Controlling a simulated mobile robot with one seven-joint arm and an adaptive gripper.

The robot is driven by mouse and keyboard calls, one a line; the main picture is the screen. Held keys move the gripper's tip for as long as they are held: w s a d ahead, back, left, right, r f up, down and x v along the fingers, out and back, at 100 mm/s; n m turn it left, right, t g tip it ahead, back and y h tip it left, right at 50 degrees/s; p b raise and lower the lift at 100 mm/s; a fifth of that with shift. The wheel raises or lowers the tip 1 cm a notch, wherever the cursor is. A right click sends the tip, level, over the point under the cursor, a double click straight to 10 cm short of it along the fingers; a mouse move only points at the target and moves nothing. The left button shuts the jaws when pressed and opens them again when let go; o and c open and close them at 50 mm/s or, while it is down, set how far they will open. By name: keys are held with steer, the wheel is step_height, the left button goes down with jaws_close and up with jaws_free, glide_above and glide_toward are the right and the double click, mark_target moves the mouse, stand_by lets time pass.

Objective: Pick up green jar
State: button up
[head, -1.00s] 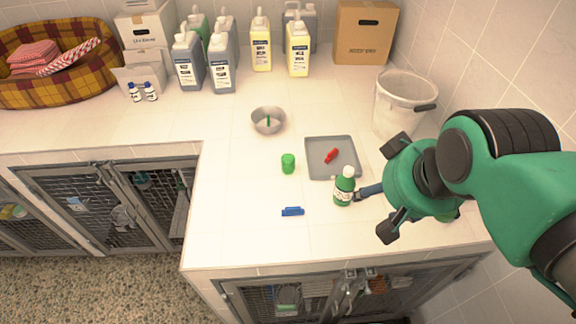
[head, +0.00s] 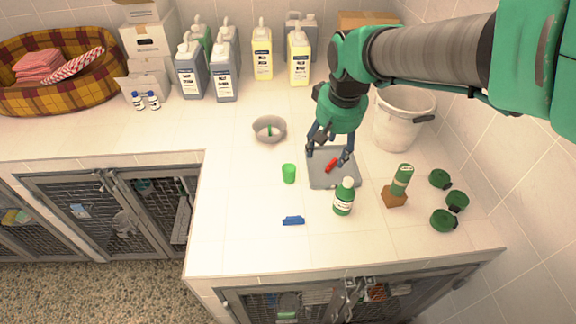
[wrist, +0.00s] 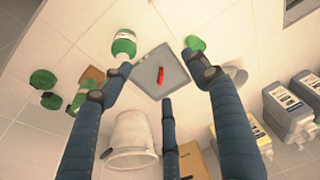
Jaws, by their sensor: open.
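A small bright green jar (head: 289,173) stands on the white tiled counter, left of the grey tray (head: 318,181). It also shows at the top of the wrist view (wrist: 195,43), just beyond one fingertip. A darker green bottle with a white cap and label (head: 344,197) stands upright at the tray's front edge; it shows in the wrist view (wrist: 124,44) near another finger. My gripper (head: 330,152) is open and empty, fingers pointing down over the tray, right of and behind the bright green jar. A red clip (head: 331,165) lies in the tray beneath it.
A steel bowl (head: 269,130) stands behind the jar and a blue clip (head: 293,221) lies in front. At right are a green tube on a brown block (head: 395,197), several dark green round pieces (head: 456,201) and a white bucket (head: 403,120). Large bottles line the back.

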steer(key=w+a+f+g, duration=0.1)
steer(key=w+a+f, duration=0.3)
steer(key=w+f, duration=0.35)
steer(key=n+g+p, duration=0.1)
steer(key=g+p, duration=0.1)
glide_toward(289, 170)
steer(key=s+f, duration=0.2)
steer(key=shift+a+r, duration=0.1)
steer(key=shift+a, duration=0.2)
steer(key=shift+f+b, duration=0.5)
steer(key=shift+f, duration=3.25)
steer(key=c, duration=1.1)
